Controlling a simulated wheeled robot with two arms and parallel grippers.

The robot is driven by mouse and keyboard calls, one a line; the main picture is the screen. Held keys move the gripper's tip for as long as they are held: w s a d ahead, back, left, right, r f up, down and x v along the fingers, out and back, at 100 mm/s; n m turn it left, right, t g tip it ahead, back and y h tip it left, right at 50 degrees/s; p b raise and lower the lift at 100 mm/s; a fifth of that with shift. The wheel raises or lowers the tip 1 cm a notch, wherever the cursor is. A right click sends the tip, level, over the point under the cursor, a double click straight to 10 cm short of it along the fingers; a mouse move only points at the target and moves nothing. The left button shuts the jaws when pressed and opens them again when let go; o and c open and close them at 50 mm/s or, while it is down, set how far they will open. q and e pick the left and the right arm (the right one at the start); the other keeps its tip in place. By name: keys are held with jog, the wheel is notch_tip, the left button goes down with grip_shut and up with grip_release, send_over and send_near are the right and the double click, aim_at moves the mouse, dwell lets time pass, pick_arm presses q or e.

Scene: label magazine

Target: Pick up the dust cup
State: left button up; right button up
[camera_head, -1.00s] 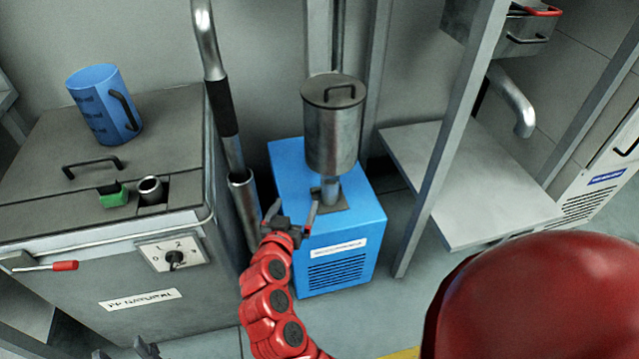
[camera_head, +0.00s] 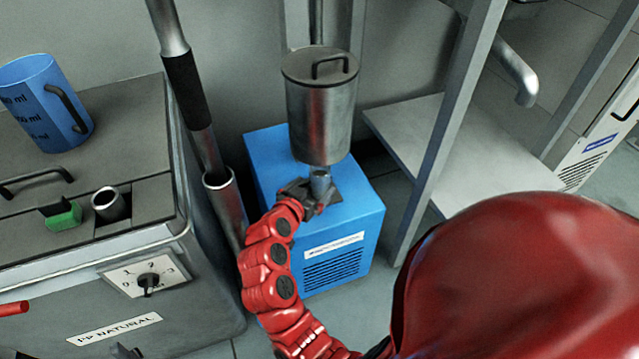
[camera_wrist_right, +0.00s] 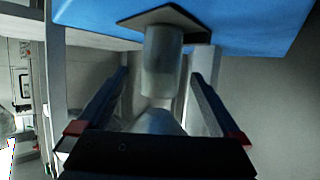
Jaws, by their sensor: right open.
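A short grey metal cylinder, seemingly the dust cup (camera_head: 320,180), stands upright on a dark plate on the blue box (camera_head: 352,218), just below a lidded metal canister (camera_head: 320,118). My right gripper (camera_head: 312,190) is at the cylinder, partly covering it. In the right wrist view, the blue surface is at the top and the dust cup (camera_wrist_right: 163,55) points down between the open fingers (camera_wrist_right: 158,78), with a visible gap on both sides. A small dark piece at the bottom left edge may be my left gripper (camera_head: 124,351); its jaws are unclear.
A grey cabinet (camera_head: 215,300) with a blue jug (camera_head: 42,105) stands at left. A metal pipe with a black sleeve (camera_head: 186,90) rises beside the blue box. A grey frame post (camera_head: 440,150) and shelf (camera_head: 470,165) stand at right. The canister leaves little room above my gripper.

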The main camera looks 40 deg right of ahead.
jog(key=x, duration=0.3)
jog(key=b+x, duration=0.2)
jog(key=x, duration=0.2)
jog(key=shift+w+d, duration=0.15)
jog(key=shift+w, duration=0.05)
jog(key=shift+w+d, duration=0.25)
jog(key=shift+d, duration=0.1)
jog(key=c, duration=1.4)
